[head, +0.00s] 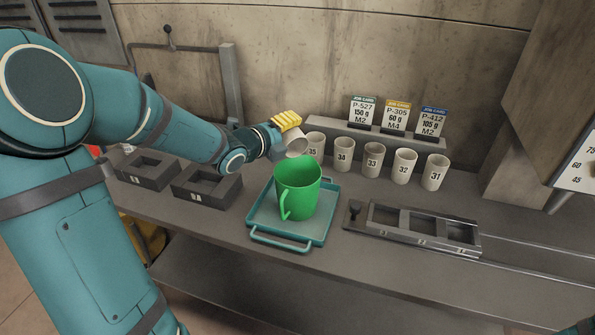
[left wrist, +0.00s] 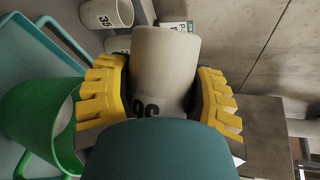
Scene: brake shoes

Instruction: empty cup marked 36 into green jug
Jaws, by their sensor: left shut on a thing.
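My left gripper (head: 282,126) is shut on the cup marked 36 (head: 296,144), a pale grey cup held above the back of the green jug (head: 299,186). The cup looks tilted, its mouth toward the jug; its contents cannot be seen. In the left wrist view the cup (left wrist: 165,75) sits between the yellow fingers of the gripper (left wrist: 163,95), with its number partly hidden. The green jug (left wrist: 30,120) stands at left in that view. In the head view the jug is upright on a teal tray (head: 262,222), its handle facing front left. My right gripper is out of view.
Cups marked 35 (head: 316,145), 34 (head: 344,155), 33 (head: 373,160), 32 (head: 403,166) and 31 (head: 434,172) stand in a row behind. Job cards (head: 396,117) stand on a ledge. A slotted rack (head: 411,228) lies right of the tray; dark holders (head: 206,187) lie left.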

